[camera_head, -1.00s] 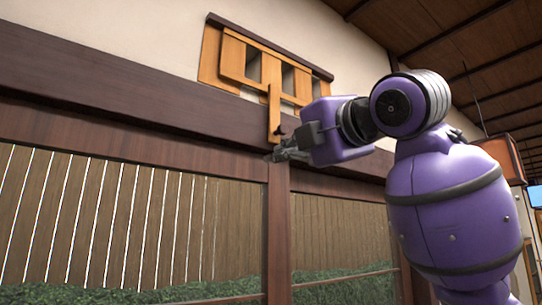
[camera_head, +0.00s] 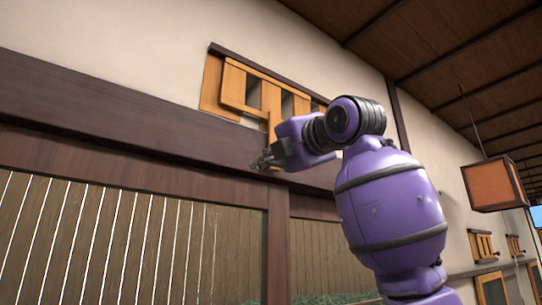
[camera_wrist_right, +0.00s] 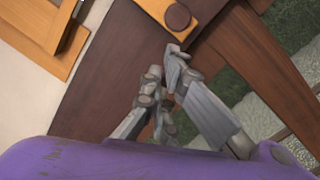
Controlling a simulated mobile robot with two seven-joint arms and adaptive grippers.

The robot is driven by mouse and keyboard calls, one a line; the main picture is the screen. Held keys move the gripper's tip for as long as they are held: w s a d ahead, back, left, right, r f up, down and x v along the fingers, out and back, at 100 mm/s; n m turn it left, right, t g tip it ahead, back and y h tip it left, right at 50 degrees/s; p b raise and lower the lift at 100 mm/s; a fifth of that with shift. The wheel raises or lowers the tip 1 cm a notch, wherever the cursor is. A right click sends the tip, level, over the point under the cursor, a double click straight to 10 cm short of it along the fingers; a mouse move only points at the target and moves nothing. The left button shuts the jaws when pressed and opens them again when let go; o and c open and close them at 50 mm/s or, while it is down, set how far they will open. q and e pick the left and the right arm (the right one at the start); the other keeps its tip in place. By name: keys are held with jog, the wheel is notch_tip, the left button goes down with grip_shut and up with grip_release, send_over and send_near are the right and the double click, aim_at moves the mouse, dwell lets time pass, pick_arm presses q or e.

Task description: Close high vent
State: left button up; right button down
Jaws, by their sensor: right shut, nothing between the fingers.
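The high vent (camera_head: 211,82) is an orange wooden slatted panel under a dark rail, high on the pale wall. Grey gaps show between its slats, so it stands at least partly open. A wooden handle (camera_head: 273,122) hangs from the panel; my right gripper hides its lower end in the head view. In the right wrist view, the handle's end (camera_wrist_right: 152,5) carries a round brown knob (camera_wrist_right: 178,16). My right gripper (camera_head: 257,162) is shut and empty, its fingertips (camera_wrist_right: 174,58) just below the knob; I cannot tell whether they touch. My left gripper is not in view.
A dark wooden beam (camera_head: 110,115) runs along the wall below the vent. A post (camera_head: 278,240) and a slatted fence (camera_head: 90,240) stand beneath it. An orange lantern (camera_head: 493,184) hangs at the right, with smaller vents (camera_head: 482,245) beyond.

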jog(key=shift+w+d+r, duration=0.2)
jog(key=shift+w+d, duration=0.05)
jog(key=shift+d, duration=0.05)
jog(key=shift+a, duration=0.1)
jog(key=w+d, duration=0.4)
jog(key=d, duration=0.1)
jog(key=shift+d, duration=0.35)
